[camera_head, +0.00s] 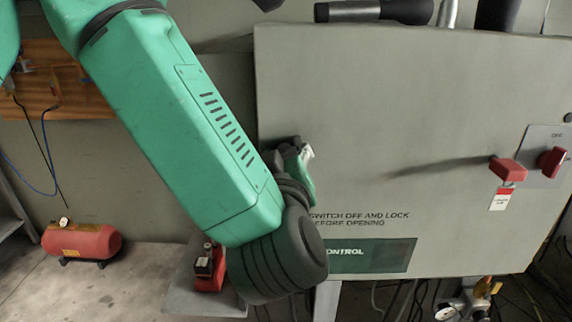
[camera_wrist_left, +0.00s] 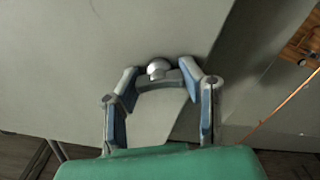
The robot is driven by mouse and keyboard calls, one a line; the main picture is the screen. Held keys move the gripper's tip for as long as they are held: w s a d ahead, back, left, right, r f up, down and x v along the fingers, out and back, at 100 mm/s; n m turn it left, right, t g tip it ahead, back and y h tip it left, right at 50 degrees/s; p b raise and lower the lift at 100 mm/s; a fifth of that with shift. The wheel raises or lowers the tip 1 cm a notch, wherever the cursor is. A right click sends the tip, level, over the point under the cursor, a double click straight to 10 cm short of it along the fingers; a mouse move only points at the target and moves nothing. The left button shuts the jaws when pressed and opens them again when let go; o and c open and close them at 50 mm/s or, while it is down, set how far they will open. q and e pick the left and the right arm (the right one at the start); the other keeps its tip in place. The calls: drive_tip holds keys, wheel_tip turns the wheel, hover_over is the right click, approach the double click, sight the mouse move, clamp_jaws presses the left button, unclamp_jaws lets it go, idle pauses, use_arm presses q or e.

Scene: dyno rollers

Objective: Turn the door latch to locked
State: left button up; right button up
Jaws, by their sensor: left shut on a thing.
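The control cabinet door (camera_head: 420,110) is a large grey panel with a green "CONTROL" label. My left gripper (camera_head: 302,158) is at the door's left edge, mostly hidden behind my forearm in the head view. In the left wrist view the fingers of my left gripper (camera_wrist_left: 160,74) are around the door latch (camera_wrist_left: 158,68), a small silver rounded knob, and shut on it. The latch is hidden in the head view, and its turn angle is hard to tell. My right gripper is not in view.
A red lever (camera_head: 507,170) and a red rotary switch (camera_head: 552,161) marked "OFF" are on the cabinet's right. A red air tank (camera_head: 80,241) stands on the floor at left. A red jack-like object (camera_head: 208,271) sits on a grey plate beneath my forearm.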

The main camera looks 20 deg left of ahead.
use_arm(q)
drive_tip(key=shift+f+n+b, duration=0.2)
drive_tip(key=shift+n+b, duration=0.6)
drive_tip(key=shift+n, duration=0.2)
drive_tip(key=n+b, duration=0.5)
drive_tip(key=b, duration=0.1)
drive_tip(key=n+b, duration=0.3)
drive_tip(key=shift+s+f+n, duration=0.1)
drive_tip(key=shift+f+n, duration=0.15)
drive_tip(key=shift+n, duration=0.05)
drive_tip(key=shift+n+b, duration=1.1)
drive_tip(key=shift+b, duration=0.15)
drive_tip(key=o, duration=0.9)
drive_tip(key=shift+o, duration=1.4)
drive_tip(key=shift+s, duration=0.1)
drive_tip(key=shift+s+a+r, duration=0.1)
drive_tip(key=shift+r, duration=0.1)
